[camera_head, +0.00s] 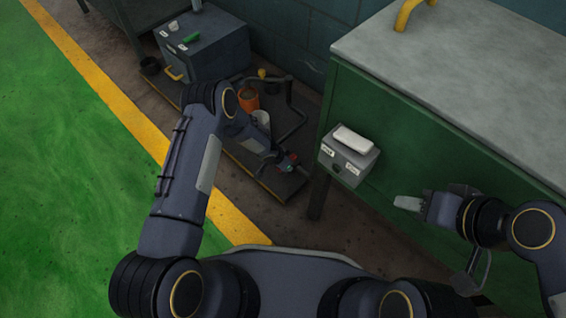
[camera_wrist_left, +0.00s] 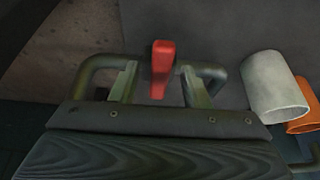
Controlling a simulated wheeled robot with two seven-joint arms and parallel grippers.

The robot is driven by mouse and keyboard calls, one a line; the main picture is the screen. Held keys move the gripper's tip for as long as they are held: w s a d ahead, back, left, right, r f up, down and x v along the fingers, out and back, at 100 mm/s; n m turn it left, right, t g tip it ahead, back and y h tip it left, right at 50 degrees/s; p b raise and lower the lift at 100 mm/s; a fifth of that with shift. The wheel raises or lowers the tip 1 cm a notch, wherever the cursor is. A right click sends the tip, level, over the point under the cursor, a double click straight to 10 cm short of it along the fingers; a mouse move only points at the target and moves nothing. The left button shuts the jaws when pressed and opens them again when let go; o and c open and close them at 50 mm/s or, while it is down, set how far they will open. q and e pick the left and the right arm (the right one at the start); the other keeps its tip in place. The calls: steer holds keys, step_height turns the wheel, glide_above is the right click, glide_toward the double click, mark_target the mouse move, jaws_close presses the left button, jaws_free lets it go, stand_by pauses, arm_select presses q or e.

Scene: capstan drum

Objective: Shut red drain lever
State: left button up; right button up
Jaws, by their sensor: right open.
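The red drain lever (camera_wrist_left: 161,68) stands up in the middle of the left wrist view. In the head view it is a tiny red spot (camera_head: 293,157) low on the dark platform. My left gripper (camera_wrist_left: 158,88) is open, with one finger on each side of the lever. A gap shows between the lever and each finger, so no grip is seen. In the head view my left gripper (camera_head: 275,156) reaches down to the platform, and its fingers are hard to make out. My right gripper (camera_head: 408,203) is open and empty beside the green cabinet, far from the lever.
An orange container (camera_head: 248,98) and a pale cup (camera_head: 262,118) stand close to my left forearm. A bent dark pipe (camera_head: 289,95) rises behind. A grey box (camera_head: 205,45) sits farther back. The green cabinet (camera_head: 370,110) with a small grey box (camera_head: 340,165) bounds the right.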

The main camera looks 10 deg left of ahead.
arm_select(q)
steer(key=shift+r, duration=0.15)
steer(key=shift+s+r, duration=0.1)
steer(key=shift+r, duration=0.25)
steer(key=p+v, duration=0.2)
steer(key=v, duration=0.4)
steer(key=shift+s+a+r+p, duration=0.2)
steer(key=shift+a+r+p, duration=0.1)
steer(key=shift+p, duration=0.1)
steer(key=shift+s, duration=0.1)
